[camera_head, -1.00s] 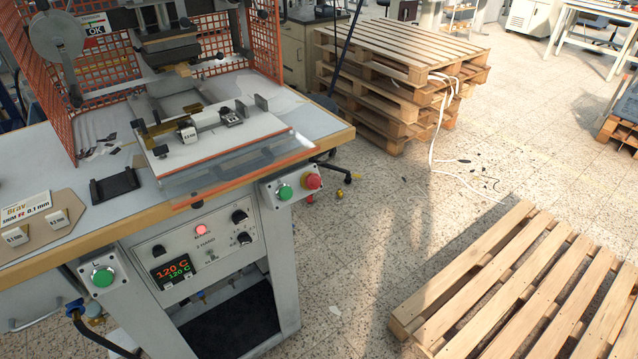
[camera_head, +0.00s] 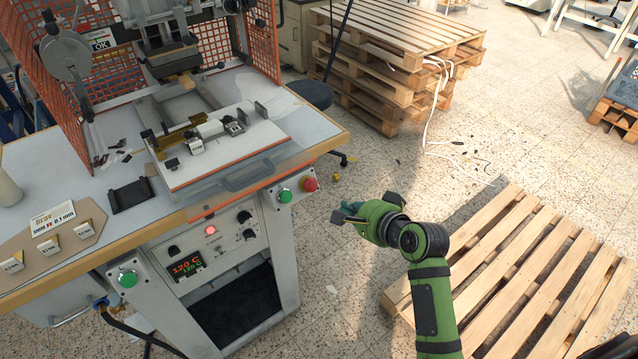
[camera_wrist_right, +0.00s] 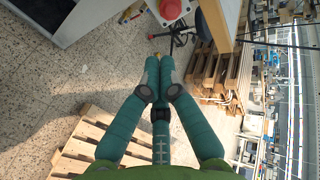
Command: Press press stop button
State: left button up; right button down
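The press stop button is a red mushroom button (camera_head: 310,184) on the grey box at the right front corner of the press table, right of a green button (camera_head: 285,196). The red button also shows at the top of the right wrist view (camera_wrist_right: 172,9). My right gripper (camera_head: 342,214) is right of and nearer than the button, apart from it, over the floor. In the right wrist view its teal fingers (camera_wrist_right: 160,64) are drawn together at the tips with nothing between them. The red button lies beyond the fingertips there. My left gripper is not in view.
The press table (camera_head: 330,137) has a wooden front edge beside the button box. A control panel (camera_head: 213,238) and another green button (camera_head: 128,279) are to its left. A low pallet (camera_head: 520,270) lies under my right arm; stacked pallets (camera_head: 400,60) stand behind.

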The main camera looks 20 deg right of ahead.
aim_at(314, 189)
jog(key=shift+r, duration=0.5)
jog(key=p+x, duration=0.1)
jog(key=x, duration=1.3)
jog(key=shift+w, duration=0.1)
